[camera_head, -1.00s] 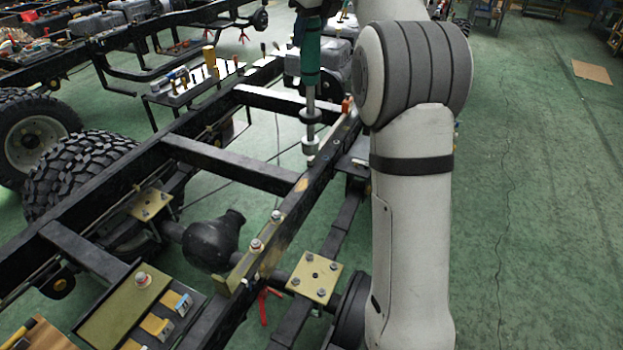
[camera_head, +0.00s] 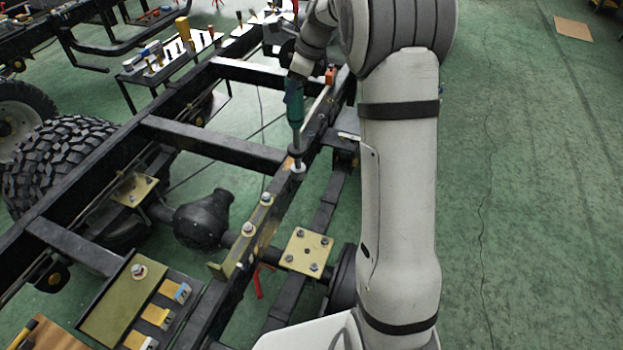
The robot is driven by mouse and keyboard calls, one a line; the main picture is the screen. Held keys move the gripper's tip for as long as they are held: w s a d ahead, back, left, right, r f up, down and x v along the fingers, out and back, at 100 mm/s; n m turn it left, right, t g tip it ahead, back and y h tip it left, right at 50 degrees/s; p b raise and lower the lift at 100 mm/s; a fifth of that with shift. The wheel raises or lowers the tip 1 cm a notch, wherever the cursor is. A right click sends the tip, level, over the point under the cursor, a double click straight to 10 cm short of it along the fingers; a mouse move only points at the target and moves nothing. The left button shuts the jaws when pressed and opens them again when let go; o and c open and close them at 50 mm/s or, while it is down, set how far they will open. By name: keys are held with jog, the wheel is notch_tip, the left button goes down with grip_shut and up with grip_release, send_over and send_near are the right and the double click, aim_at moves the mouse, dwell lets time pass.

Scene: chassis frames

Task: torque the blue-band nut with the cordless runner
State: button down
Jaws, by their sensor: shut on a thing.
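My gripper (camera_head: 302,70) is at the top centre, partly hidden by my arm, and is shut on the teal cordless runner (camera_head: 294,104). The runner points down with a slight tilt. A third nut (camera_head: 138,270) sits on the olive plate at the lower left. Band colours are too small to tell surely.
The black chassis rail (camera_head: 318,125) runs diagonally under the runner, with a crossmember (camera_head: 210,142) to its left. A tan bolted plate (camera_head: 307,251) and red clamp handles (camera_head: 259,283) are close by. A tool rack (camera_head: 170,62) stands behind. Open green floor is at right.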

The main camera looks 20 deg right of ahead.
jog(key=s+f+n+g+p, duration=0.2)
jog(key=s+f+n+p, duration=0.4)
jog(key=s+f, duration=1.3)
jog(key=shift+n, duration=0.3)
jog(key=f+b, duration=0.1)
jog(key=b, duration=0.1)
jog(key=s+f+b, duration=0.1)
jog(key=f+b, duration=0.3)
jog(key=b, duration=0.1)
jog(key=shift+s+a, duration=0.2)
jog(key=shift+s, duration=0.1)
jog(key=shift+d, duration=0.1)
jog(key=shift+f+b, duration=1.65)
jog(key=shift+f, duration=0.1)
dwell(2.9)
